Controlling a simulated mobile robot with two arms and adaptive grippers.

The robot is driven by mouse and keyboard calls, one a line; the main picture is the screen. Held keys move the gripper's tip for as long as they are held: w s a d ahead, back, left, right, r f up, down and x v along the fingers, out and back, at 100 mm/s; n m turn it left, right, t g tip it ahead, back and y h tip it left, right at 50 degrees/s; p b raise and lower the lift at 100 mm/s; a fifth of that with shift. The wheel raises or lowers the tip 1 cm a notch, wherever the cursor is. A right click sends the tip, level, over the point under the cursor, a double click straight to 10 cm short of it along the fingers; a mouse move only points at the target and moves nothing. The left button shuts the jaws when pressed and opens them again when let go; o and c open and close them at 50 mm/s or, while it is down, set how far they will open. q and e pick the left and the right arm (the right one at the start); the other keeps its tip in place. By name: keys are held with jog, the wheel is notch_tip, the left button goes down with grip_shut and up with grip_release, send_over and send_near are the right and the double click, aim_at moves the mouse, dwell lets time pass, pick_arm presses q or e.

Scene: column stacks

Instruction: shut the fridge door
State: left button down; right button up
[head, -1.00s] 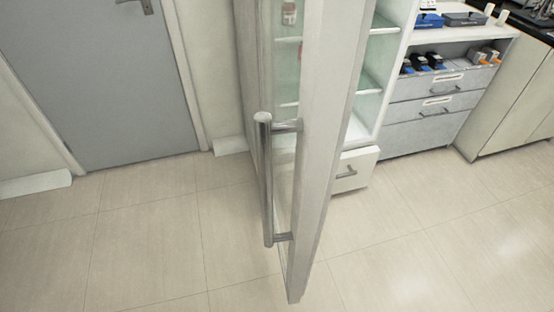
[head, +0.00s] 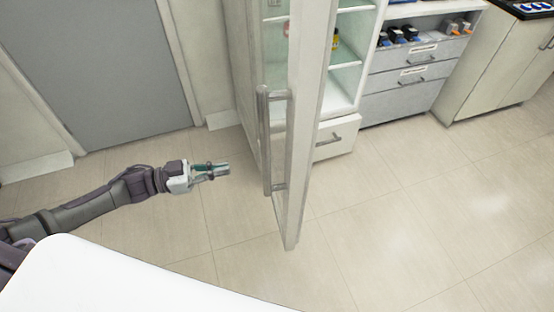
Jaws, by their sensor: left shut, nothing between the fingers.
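The fridge door (head: 306,120) stands wide open, seen nearly edge-on in the middle of the head view. Its long metal handle (head: 265,145) is on the left face of the door. The fridge body (head: 347,85) with lit glass shelves is behind the door to the right. My left gripper (head: 222,170) is shut and empty. It is to the left of the door in the picture, pointing toward the handle, with a gap between them. My right gripper is not in view.
A grey drawer cabinet (head: 412,85) and a beige cabinet (head: 490,70) stand at the right. A grey room door (head: 110,80) is at the back left. The tiled floor (head: 390,230) right of the fridge door is clear.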

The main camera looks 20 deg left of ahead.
pick_arm(q)
jog(key=p+x, duration=0.3)
jog(key=x, duration=1.1)
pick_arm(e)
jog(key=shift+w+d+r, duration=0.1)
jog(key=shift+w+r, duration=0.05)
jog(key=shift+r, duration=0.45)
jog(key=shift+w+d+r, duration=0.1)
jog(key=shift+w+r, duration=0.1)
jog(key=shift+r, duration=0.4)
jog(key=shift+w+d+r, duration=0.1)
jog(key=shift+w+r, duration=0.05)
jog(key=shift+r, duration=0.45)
pick_arm(q)
jog(key=shift+p, duration=0.3)
